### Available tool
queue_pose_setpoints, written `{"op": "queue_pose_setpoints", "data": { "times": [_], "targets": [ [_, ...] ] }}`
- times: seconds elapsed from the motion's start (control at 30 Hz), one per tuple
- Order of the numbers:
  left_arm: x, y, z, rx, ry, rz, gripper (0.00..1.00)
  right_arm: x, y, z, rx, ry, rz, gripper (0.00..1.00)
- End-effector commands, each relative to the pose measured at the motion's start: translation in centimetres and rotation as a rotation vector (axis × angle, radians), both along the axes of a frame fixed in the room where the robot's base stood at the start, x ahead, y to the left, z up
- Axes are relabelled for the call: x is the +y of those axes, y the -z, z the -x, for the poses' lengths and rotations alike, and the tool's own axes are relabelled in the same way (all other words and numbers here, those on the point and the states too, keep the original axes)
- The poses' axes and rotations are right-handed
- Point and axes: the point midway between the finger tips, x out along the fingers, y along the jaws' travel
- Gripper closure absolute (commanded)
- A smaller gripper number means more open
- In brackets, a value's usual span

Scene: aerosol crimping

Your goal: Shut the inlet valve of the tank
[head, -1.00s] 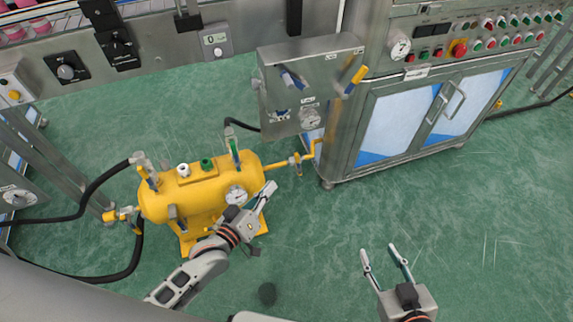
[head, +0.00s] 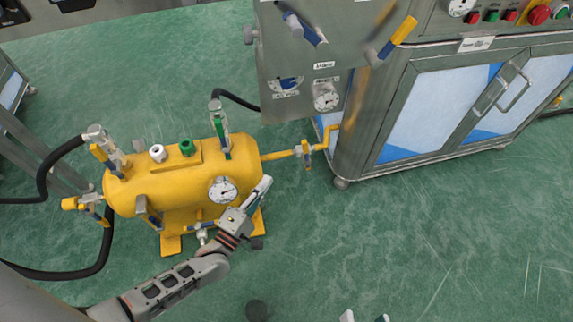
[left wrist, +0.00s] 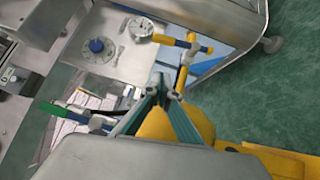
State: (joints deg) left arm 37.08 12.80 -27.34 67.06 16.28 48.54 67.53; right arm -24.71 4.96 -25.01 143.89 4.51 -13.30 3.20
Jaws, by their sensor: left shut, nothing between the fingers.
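The yellow tank (head: 175,190) stands on the floor at the left in the head view. I cannot tell which is the inlet valve. My left gripper (head: 265,184) is shut and empty, by the tank's right end and below the pipe. In the left wrist view its fingers (left wrist: 163,92) overlap the yellow pipework. Only the fingertips of my right gripper (head: 365,317) show, apart, at the bottom edge.
A steel cabinet (head: 440,110) stands right of the tank. Black hoses (head: 45,170) run to the tank's left end. The green floor in front of the cabinet is clear.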

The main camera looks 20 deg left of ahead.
Motion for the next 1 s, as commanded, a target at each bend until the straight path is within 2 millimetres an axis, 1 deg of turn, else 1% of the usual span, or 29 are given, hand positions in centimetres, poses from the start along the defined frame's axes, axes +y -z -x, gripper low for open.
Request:
{"op": "queue_pose_setpoints", "data": {
  "times": [0.17, 0.5, 0.6, 0.7, 0.83, 1.0],
  "targets": [
    [-0.6, -0.4, -2.8, -0.003, 0.000, 0.001, 1.00, 0.5, 0.2, 0.2, 0.014, 0.016, -0.043, 0.60],
    [-1.8, -0.7, -9.1, 0.002, 0.000, -0.001, 1.00, 1.8, 0.6, 0.7, 0.055, 0.068, -0.178, 0.60],
    [-3.2, -1.0, -9.9, 0.002, 0.000, 0.002, 1.00, 2.1, 0.5, 0.8, 0.062, 0.084, -0.213, 0.60],
    [-4.2, -1.2, -10.6, 0.001, 0.000, 0.002, 1.00, 2.2, 0.6, 0.8, 0.070, 0.095, -0.236, 0.60],
    [-4.9, -1.5, -11.1, 0.000, 0.001, -0.002, 1.00, 2.3, 0.5, 0.8, 0.071, 0.105, -0.259, 0.60],
    [-5.2, -1.7, -11.4, -0.001, 0.001, -0.003, 1.00, 2.6, 0.1, 0.6, 0.069, 0.114, -0.279, 0.60]
  ]
}}
